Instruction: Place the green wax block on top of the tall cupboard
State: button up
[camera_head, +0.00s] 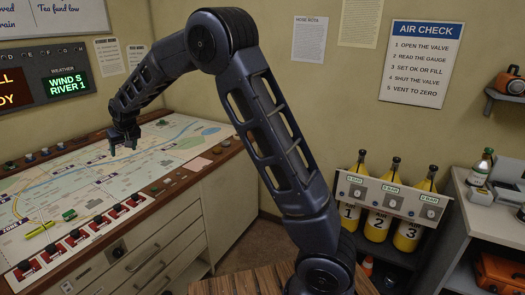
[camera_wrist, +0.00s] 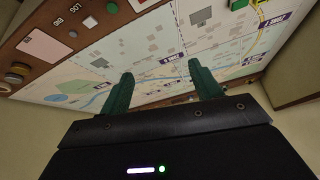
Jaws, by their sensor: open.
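My gripper (camera_head: 124,149) is over the far part of the map-topped console (camera_head: 140,165) in the head view, with its fingers apart and nothing between them. Its two dark green fingers (camera_wrist: 161,70) also show open in the wrist view, with the map beyond. A small dark green piece (camera_head: 69,214) and a longer yellow-green piece (camera_head: 40,229) lie at the near left of the map, well away from my gripper. I cannot tell which, if either, is the green wax block. I cannot make out a tall cupboard for certain in either view.
Red switches (camera_head: 75,249) line the console's front edge, above drawers. Yellow numbered cylinders (camera_head: 378,218) stand behind a gauge panel. A light cabinet (camera_head: 465,205) at right carries a bottle (camera_head: 481,167). An orange case (camera_head: 498,273) sits below. My arm crosses the middle.

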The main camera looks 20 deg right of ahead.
jog(key=s+d+r+m, duration=0.1)
jog(key=s+d+r, duration=0.25)
jog(key=d, duration=0.85)
jog(key=s+d+r+m+h, duration=0.15)
jog(key=d+r, duration=0.35)
jog(key=d, duration=0.7)
jog(key=s+d+r+m, duration=0.1)
jog(key=s+d+r, duration=0.3)
jog(key=d, duration=0.8)
jog(key=s+d+f+m+h, duration=0.1)
jog(key=s+d+m, duration=0.1)
jog(key=s+d, duration=1.5)
jog(key=shift+s+f, duration=0.25)
jog(key=shift+s, duration=0.8)
jog(key=shift+o, duration=0.5)
jog(key=s+d+f+m+h, duration=0.1)
jog(key=s+d+f, duration=0.2)
jog(key=s, duration=0.3)
jog(key=shift+s, duration=0.4)
